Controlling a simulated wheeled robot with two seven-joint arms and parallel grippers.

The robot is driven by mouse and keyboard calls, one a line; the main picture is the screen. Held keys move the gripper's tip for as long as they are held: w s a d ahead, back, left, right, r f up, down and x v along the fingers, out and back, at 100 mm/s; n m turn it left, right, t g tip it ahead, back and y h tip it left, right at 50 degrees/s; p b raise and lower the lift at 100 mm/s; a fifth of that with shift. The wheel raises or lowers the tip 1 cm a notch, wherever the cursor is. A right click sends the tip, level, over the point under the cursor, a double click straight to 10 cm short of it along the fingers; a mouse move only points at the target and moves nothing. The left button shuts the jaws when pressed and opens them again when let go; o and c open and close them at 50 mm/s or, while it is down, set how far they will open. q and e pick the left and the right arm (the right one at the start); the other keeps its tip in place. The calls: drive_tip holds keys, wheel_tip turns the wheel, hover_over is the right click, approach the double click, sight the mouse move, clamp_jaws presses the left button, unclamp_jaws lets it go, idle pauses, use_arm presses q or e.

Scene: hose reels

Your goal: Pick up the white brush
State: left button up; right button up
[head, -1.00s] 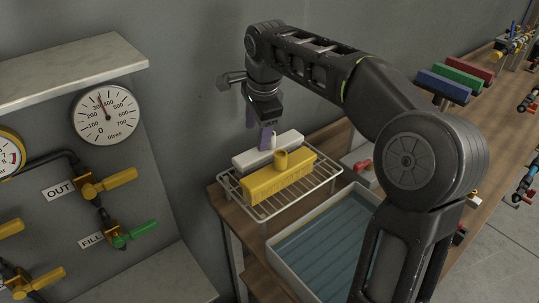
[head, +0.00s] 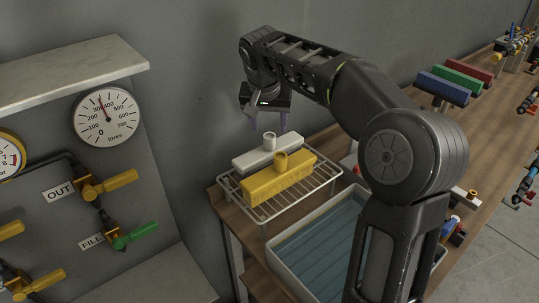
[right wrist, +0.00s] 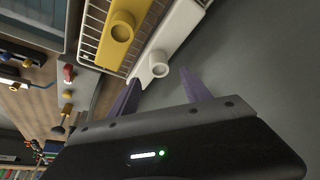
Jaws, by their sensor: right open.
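The white brush (head: 252,157) lies on a white wire rack (head: 321,183), behind the yellow brush (head: 266,186); a short round socket stands up from its top. My right gripper (head: 269,121) is open and empty, above and behind the white brush, with its purple fingers pointing down. In the right wrist view the white brush (right wrist: 172,38) lies beyond the fingertips, and its socket shows near the gap between the two fingers (right wrist: 163,82). The yellow brush (right wrist: 121,20) is beside it there. My left gripper is not in view.
A grey tub with blue ribbed bottom (head: 318,243) stands right of the rack. The grey wall is close behind the rack. Blue, green and red blocks (head: 455,83) sit farther along the wooden bench. A panel with gauges and valves is at left.

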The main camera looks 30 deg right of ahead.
sight(269, 136)
drive_tip(key=shift+w+d+f, duration=0.15)
drive_tip(key=shift+f, duration=0.4)
drive_tip(key=shift+p+x, duration=0.75)
drive_tip(key=shift+x, duration=1.9)
drive_tip(key=shift+s, duration=0.2)
drive_tip(key=shift+c, duration=0.2)
clamp_jaws()
